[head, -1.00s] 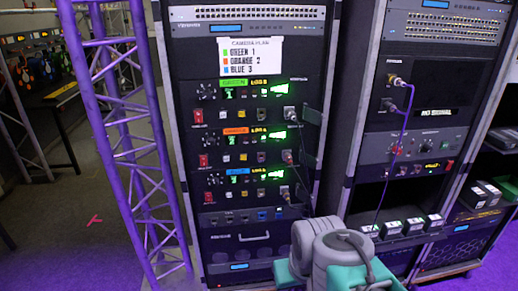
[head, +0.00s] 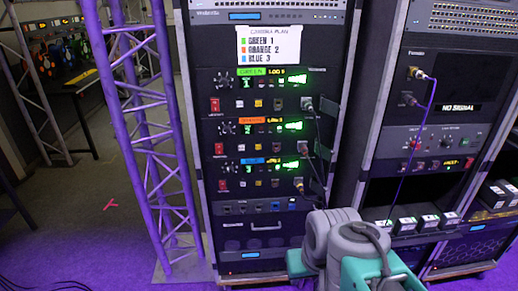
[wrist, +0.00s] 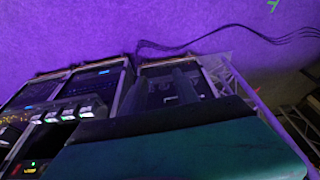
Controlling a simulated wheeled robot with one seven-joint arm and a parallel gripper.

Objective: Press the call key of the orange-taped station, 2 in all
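The orange-taped station is the middle of three stacked units in the left rack in the head view, with orange tape (head: 255,121) over its top edge. It has a lit green display, a red switch at left and small light-coloured keys (head: 258,144); which is the call key is too small to read. The green-taped unit (head: 251,72) is above, the blue-taped unit (head: 251,161) below. My grey and teal arm is low in front of the rack's right side.
A camera plan card (head: 268,45) lists green 1, orange 2, blue 3. A purple-lit truss (head: 150,140) stands left of the rack. Cables hang at the units' right side. Another rack (head: 425,120) is at right. The wrist view shows floor and rack bottoms upside down.

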